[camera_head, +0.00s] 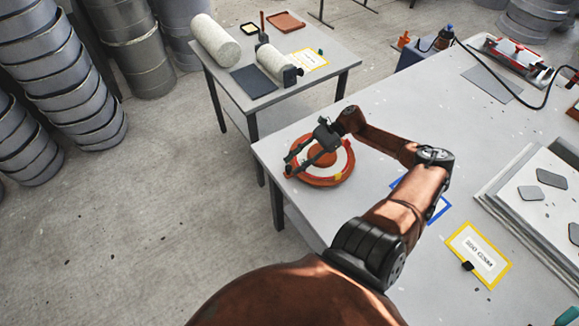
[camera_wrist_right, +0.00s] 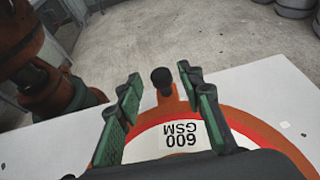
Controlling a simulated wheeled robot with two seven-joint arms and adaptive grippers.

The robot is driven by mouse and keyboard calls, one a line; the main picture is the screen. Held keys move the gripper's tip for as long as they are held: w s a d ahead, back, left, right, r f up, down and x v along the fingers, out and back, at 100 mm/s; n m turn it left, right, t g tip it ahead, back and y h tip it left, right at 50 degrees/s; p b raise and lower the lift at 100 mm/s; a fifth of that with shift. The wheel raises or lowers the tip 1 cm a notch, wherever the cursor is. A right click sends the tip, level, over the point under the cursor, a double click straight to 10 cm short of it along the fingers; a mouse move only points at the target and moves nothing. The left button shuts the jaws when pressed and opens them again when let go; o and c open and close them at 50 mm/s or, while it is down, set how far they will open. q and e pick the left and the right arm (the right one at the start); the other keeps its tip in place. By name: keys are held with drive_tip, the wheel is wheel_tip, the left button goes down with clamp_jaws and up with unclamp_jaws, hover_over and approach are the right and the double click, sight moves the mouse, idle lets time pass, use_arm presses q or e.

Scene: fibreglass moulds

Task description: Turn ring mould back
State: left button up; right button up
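The ring mould (camera_head: 340,173) is an orange-red disc with a white ring and an orange centre. It lies near the left corner of the big grey table. In the right wrist view the mould (camera_wrist_right: 237,122) shows a "600 GSM" label, upside down, and a short orange arm with a black knob (camera_wrist_right: 161,78) at its rim. My right gripper (camera_head: 290,165) is low over the mould's left side. In the wrist view its fingers (camera_wrist_right: 159,80) are apart, with the knob between them in the picture; I see no contact. My left gripper is not in view.
The big table (camera_head: 375,115) holds a blue-framed card (camera_head: 439,212), a yellow-framed card (camera_head: 478,253) and a pale slab (camera_head: 535,185) to the right. A smaller table (camera_head: 222,87) with rolls stands behind.

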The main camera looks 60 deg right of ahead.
sight(290, 166)
drive_tip(key=v, duration=0.9)
drive_tip(key=x, duration=1.2)
drive_tip(key=shift+w, duration=0.1)
